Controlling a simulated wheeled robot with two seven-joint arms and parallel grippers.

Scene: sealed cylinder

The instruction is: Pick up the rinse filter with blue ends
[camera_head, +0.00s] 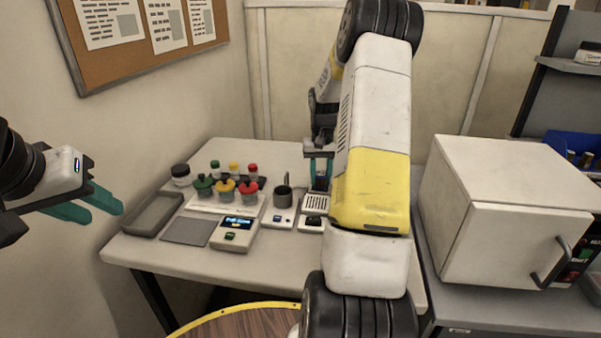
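I cannot make out the rinse filter with blue ends for certain; my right arm covers part of the table. My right gripper (320,187) points down over the back right of the table, just above a small white device with a slotted top (316,203). Its teal fingers show partly, and whether something blue is between them is too small to tell. My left gripper (104,213) is at the left, off the table's left edge, with its two teal fingers apart and nothing between them.
Green (204,187), yellow (224,190) and red-topped (249,192) jars stand on a white rack. A grey tray (153,214), a display device (235,233) and a dark cup (283,194) are nearby. A white oven-like box (500,210) stands on the right bench.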

